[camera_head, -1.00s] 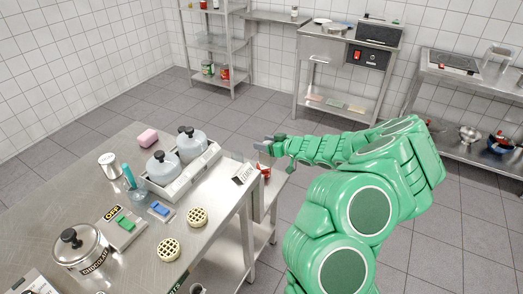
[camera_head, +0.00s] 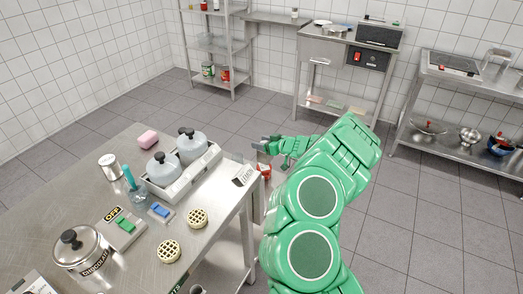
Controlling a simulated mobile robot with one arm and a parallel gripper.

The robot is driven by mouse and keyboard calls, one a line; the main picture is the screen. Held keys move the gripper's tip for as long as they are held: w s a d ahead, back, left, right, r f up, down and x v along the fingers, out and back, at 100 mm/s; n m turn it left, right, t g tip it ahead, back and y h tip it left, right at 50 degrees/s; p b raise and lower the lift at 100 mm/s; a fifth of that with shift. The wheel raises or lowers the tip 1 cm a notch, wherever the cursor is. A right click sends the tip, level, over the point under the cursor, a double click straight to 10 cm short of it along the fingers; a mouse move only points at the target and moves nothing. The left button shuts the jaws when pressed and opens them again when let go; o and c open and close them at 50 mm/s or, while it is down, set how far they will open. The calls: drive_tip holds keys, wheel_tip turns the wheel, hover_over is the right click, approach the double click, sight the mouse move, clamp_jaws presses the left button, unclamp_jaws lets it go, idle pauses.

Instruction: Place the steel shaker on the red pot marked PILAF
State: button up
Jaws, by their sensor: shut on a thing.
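My gripper (camera_head: 264,146) is beyond the right edge of the steel table, its dark fingers pointing left. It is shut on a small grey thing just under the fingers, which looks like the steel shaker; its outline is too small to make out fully. A red pot-like thing (camera_head: 264,170) shows directly below the gripper, partly hidden by the table edge and the white LEMON box. Its lettering cannot be read here. Whether the held thing touches it cannot be told.
The steel table (camera_head: 75,185) holds a metal canister (camera_head: 108,166), a tray (camera_head: 207,163) with two grey lidded vessels, the LEMON box (camera_head: 243,175), a CHOCOLATE pot (camera_head: 82,250), a switch box (camera_head: 120,228) and two yellow round grids. Floor (camera_head: 420,220) is clear at right.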

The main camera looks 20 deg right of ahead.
drive_tip(key=shift+w+d+f, duration=0.1)
drive_tip(key=shift+w+f, duration=0.25)
drive_tip(key=shift+f, duration=0.6)
drive_tip(key=shift+w+f, duration=0.4)
drive_tip(key=shift+f, duration=0.55)
drive_tip(key=shift+w+d+f, duration=0.1)
drive_tip(key=shift+w+f, duration=0.25)
drive_tip(key=shift+f, duration=0.6)
drive_tip(key=shift+f, duration=0.1)
drive_tip(key=o, duration=1.4)
